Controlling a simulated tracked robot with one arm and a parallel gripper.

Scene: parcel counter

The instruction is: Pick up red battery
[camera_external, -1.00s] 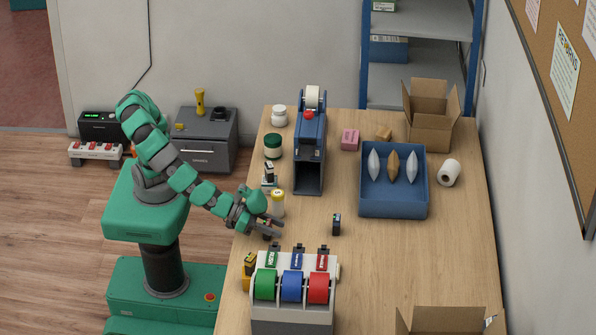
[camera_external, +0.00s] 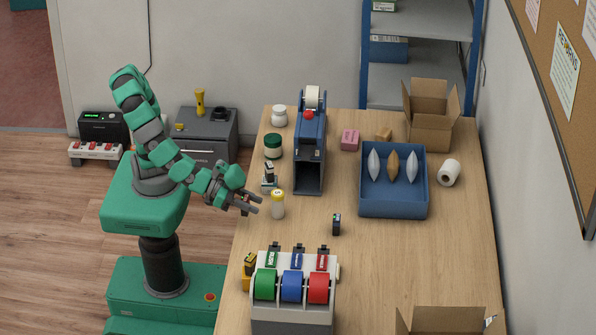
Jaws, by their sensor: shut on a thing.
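My gripper (camera_external: 250,204) is above the left edge of the wooden table, just left of a white bottle with a yellow cap. It is shut on a small dark thing with a touch of red, which I take to be the red battery (camera_external: 247,198). The fingers hide most of it. It appears held clear of the tabletop.
The yellow-capped bottle (camera_external: 278,205) stands close to my fingertips. A tape dispenser with green, blue and red rolls (camera_external: 292,312) is at the front. A small black device (camera_external: 336,224) stands mid-table. A blue tray (camera_external: 393,208) holds several pouches.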

